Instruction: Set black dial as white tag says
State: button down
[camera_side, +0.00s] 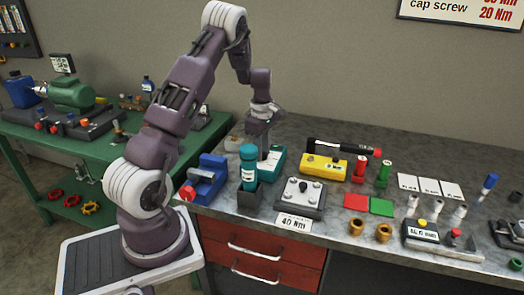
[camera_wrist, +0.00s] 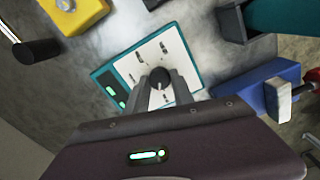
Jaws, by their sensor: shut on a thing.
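A teal box (camera_side: 272,162) stands on the bench behind a teal bottle. In the wrist view the teal box (camera_wrist: 196,93) has a white face with several dark marks around a black dial (camera_wrist: 158,75). My gripper (camera_side: 262,150) is down at the box. In the wrist view my gripper (camera_wrist: 160,88) has its fingers on either side of the dial, shut on it. The dial's pointing direction is hard to tell. A white tag (camera_side: 294,222) reading "40 Nm" lies at the bench's front edge, before a grey plate with a knob.
A teal bottle in a dark holder (camera_side: 249,170) and a blue vise (camera_side: 207,178) stand close by. A yellow box (camera_side: 323,167) is to the right, with a black-handled tool behind it. Red and green pads (camera_side: 369,204) lie further right.

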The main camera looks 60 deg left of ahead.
jog(key=m, duration=0.6)
jog(key=shift+m, duration=0.3)
jog(key=m, duration=0.6)
jog(key=shift+w, duration=0.1)
jog(key=m, duration=0.6)
jog(key=shift+m, duration=0.3)
jog(key=m, duration=0.5)
jog(key=shift+m, duration=0.3)
jog(key=c, duration=1.1)
grip_release()
notch_tip(320, 180, up, 7)
jog(key=shift+r, duration=0.1)
